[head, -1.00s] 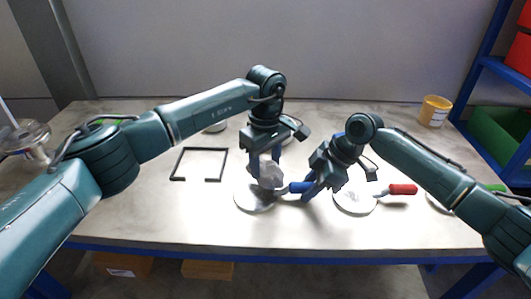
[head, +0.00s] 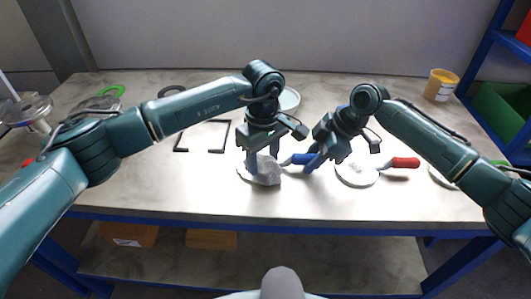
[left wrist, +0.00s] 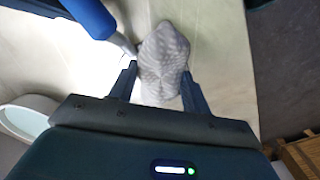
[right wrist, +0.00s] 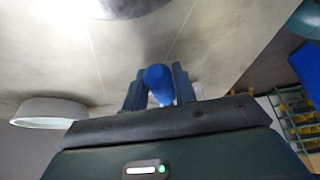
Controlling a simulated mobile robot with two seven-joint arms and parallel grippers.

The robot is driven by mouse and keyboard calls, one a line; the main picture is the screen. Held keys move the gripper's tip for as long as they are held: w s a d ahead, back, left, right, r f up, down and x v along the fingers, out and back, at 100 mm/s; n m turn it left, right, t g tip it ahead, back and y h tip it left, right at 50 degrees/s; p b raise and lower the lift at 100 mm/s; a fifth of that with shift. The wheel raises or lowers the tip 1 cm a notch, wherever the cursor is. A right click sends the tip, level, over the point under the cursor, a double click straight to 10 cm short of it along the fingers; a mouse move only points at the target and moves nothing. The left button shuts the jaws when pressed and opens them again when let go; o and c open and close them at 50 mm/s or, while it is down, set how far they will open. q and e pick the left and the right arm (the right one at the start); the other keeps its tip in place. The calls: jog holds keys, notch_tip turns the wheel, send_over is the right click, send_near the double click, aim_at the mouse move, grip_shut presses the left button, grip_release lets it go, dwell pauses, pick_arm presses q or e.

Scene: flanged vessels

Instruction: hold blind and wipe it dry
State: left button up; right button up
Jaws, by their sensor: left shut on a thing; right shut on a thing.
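My left gripper (head: 263,160) is shut on a crumpled pale grey cloth (head: 268,171). The cloth also shows between the fingers in the left wrist view (left wrist: 163,65). The blind has a blue handle (head: 301,159) pointing right. My right gripper (head: 325,158) is shut on this handle, which stands between its fingers in the right wrist view (right wrist: 158,82). In the left wrist view the handle (left wrist: 90,15) passes close to the cloth.
A disc (head: 357,174) with a red handle (head: 405,162) lies just right of my right gripper. A black square frame (head: 203,150) lies left. A pale bowl (head: 290,99) stands behind my left gripper, and a yellow tub (head: 440,85) at the back right. The front table strip is clear.

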pick_arm(q)
jog(key=shift+w+a, duration=0.15)
jog(key=shift+w, duration=1.05)
jog(key=shift+w+a, duration=0.15)
jog(key=shift+w, duration=1)
jog(key=shift+s+a, duration=0.25)
jog(key=shift+s, duration=1.2)
jog(key=shift+s+a, duration=0.2)
jog(key=shift+s, duration=1.2)
jog(key=w, duration=0.5)
jog(key=shift+w+a, duration=0.35)
jog(key=shift+s+a, duration=0.25)
jog(key=shift+s, duration=1.15)
jog(key=shift+s+a, duration=0.2)
jog(key=shift+s, duration=1.2)
jog(key=shift+w+a, duration=0.2)
jog(key=shift+w, duration=1.2)
jog(key=shift+w+a, duration=0.15)
jog(key=shift+w, duration=1.2)
jog(key=shift+w+r, duration=0.15)
notch_tip(320, 180, up, 8)
